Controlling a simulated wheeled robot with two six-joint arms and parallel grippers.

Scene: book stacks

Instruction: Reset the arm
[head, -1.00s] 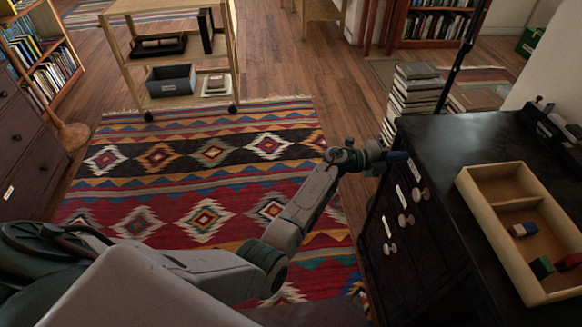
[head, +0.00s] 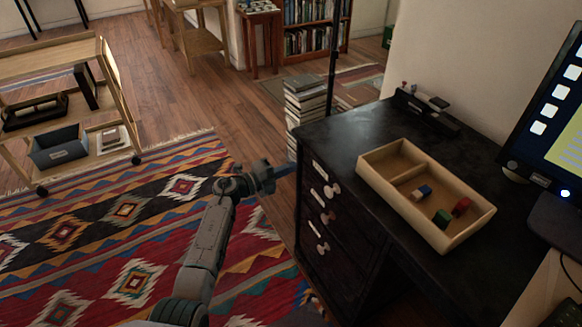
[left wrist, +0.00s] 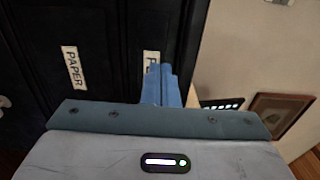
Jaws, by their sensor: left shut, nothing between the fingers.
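My left arm reaches out over the rug in the head view. My left gripper (head: 284,171) is shut and empty, beside the dark cabinet (head: 345,225) near its labelled drawers and round knobs. In the left wrist view the closed blue fingers (left wrist: 161,86) point toward black drawer fronts, one with a label reading PAPER (left wrist: 74,68). A second label behind the fingers is partly covered. I cannot tell from this whether the fingers touch the drawer front. My right gripper is not in view.
A wooden tray (head: 372,179) with several coloured blocks sits on the cabinet top. A monitor (head: 545,120) stands at the right. A stack of books (head: 306,105) stands behind the cabinet. A wheeled shelf (head: 108,75) is at the left. The patterned rug (head: 110,245) is clear floor.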

